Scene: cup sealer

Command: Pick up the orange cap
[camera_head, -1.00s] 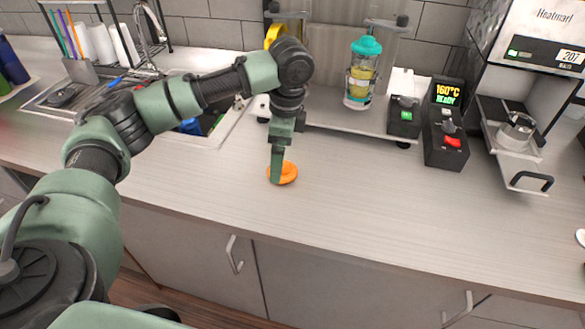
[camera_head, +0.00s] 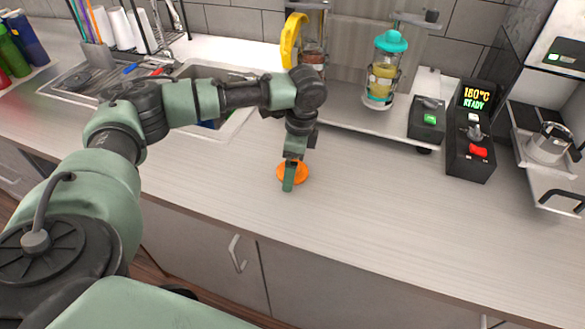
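The orange cap (camera_head: 299,173) lies on the wooden-look counter, near the middle of the view. My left gripper (camera_head: 289,180) points down at it, with its green fingers in front of and over the cap's left part. The fingers hide part of the cap. From this angle I cannot tell whether they are open or shut on it. My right gripper is not in view.
A sealer stand holds a teal-lidded clear cup (camera_head: 384,72) behind the cap. A sink (camera_head: 225,120) lies behind my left arm. The counter (camera_head: 390,210) right of the cap is clear.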

